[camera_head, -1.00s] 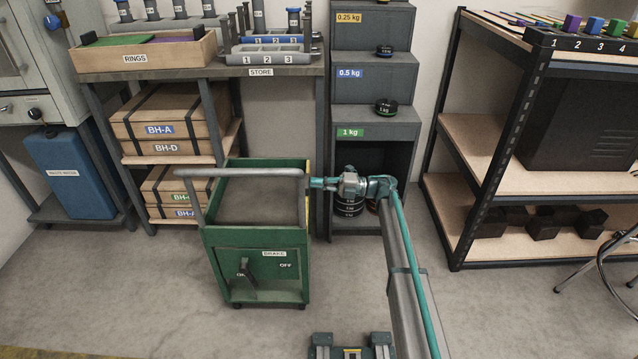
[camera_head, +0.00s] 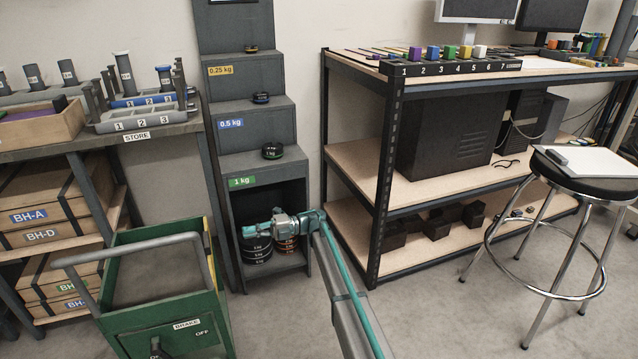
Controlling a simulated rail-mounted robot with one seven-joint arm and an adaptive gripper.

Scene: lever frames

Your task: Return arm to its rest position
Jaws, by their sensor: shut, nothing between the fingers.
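My arm, grey with a teal tube, rises from the bottom centre and bends left at a teal joint. My gripper (camera_head: 250,231) is at its left end, small in this view, pointing left. It is shut and empty. It appears in front of the lower opening of the grey stepped weight cabinet (camera_head: 299,170). Black ring weights (camera_head: 257,248) and orange-marked ones (camera_head: 287,244) show in that opening, partly behind my arm. I cannot tell the exact gap between gripper and cabinet.
A green cart (camera_head: 215,305) with a grey handle stands left of my gripper. A black-framed shelf (camera_head: 385,170) is to the right, with a round stool (camera_head: 590,180) in front of it. The store bench (camera_head: 190,146) is at the left. Floor between arm and stool is clear.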

